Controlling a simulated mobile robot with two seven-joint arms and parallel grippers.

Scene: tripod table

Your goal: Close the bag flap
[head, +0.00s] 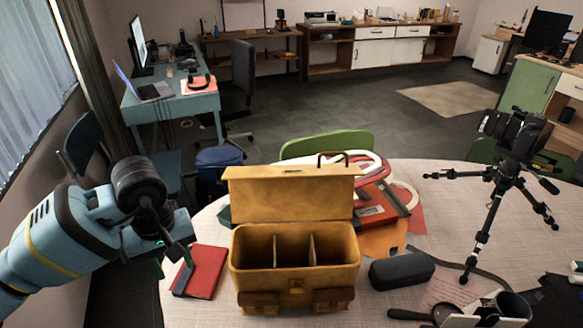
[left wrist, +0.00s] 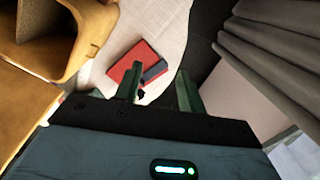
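The tan bag (head: 245,270) stands upright on the round table in the head view, its open top showing several compartments split by dividers. Its flap (head: 290,200) stands raised at the back, above the opening, with a handle behind it. My left gripper (head: 176,258) is left of the bag, apart from it, above the table's left edge. In the left wrist view the two green fingers (left wrist: 158,90) are spread with nothing between them; part of the bag (left wrist: 90,35) shows at upper left. My right gripper is not in view.
A red notebook (head: 205,270) lies left of the bag. A dark case (head: 402,270), a magnifying glass (head: 440,314) and a black tripod (head: 490,200) are to the right. An orange-red folder (head: 385,225) lies behind the bag. A green chair (head: 327,144) stands beyond the table (head: 345,312).

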